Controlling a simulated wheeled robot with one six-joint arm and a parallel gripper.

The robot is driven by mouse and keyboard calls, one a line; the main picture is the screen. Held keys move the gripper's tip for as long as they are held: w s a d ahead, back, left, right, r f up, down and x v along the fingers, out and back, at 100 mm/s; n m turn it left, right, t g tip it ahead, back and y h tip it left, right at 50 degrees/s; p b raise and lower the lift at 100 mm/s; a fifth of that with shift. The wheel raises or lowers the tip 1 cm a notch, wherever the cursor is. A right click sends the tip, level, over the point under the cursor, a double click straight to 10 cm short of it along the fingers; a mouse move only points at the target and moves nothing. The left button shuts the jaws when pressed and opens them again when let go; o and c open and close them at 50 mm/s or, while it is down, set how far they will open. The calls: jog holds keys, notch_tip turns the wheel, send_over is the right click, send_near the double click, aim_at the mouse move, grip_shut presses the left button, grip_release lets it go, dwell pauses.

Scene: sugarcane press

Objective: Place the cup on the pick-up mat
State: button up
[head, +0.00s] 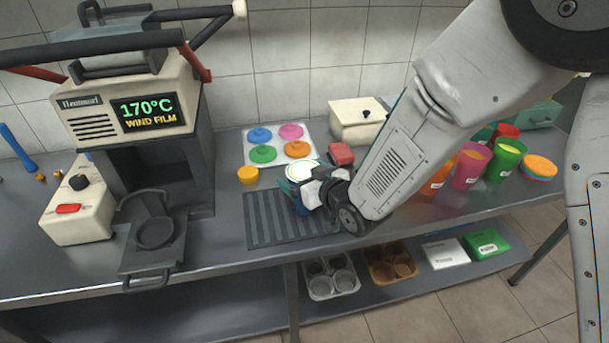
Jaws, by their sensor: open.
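The pick-up mat (262,222) is a dark grey striped rectangle on the counter, left of my gripper. A cup (301,171) with a round white top and green rim stands at the mat's back right part. Its body is mostly hidden behind my gripper. My gripper (300,194) is open, low over the right part of the mat, with its fingers at the cup. I cannot tell whether the fingers touch the cup, and its base is hidden.
The sealing machine (190,90) stands at the left, with a pan-like holder (155,233) in front. Coloured lids lie on a white tray (250,155) behind the mat. Colourful cups (506,158) stand at the right.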

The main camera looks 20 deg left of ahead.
jog(key=shift+r, duration=0.1)
jog(key=shift+s+d+r, duration=0.1)
jog(key=shift+s+d, duration=0.05)
jog(key=shift+d, duration=0.1)
jog(key=v, duration=1.1)
jog(key=shift+s+d+r, duration=0.1)
jog(key=shift+d+r, duration=0.05)
jog(key=w+d+r+m+g+h, duration=0.1)
jog(key=d+r+m+h, duration=0.3)
jog(key=d, duration=0.8)
jog(key=d+r+m+h, duration=0.2)
jog(key=d+r+h, duration=0.25)
jog(key=d, duration=0.75)
jog(key=s+d+r+m+g+h, duration=0.1)
jog(key=s+d+r+g, duration=0.1)
jog(key=s+d, duration=0.2)
jog(key=s+d+r+m+g+h, duration=0.1)
jog(key=s+d, duration=0.3)
jog(key=s, duration=0.6)
jog(key=s+d+r+m+g+h, duration=0.1)
jog(key=s+d+r+m+g, duration=0.1)
jog(key=s, duration=0.4)
jog(key=shift+s+d+r+g, duration=0.4)
jog(key=shift+d+g, duration=0.5)
jog(key=shift+d, duration=0.15)
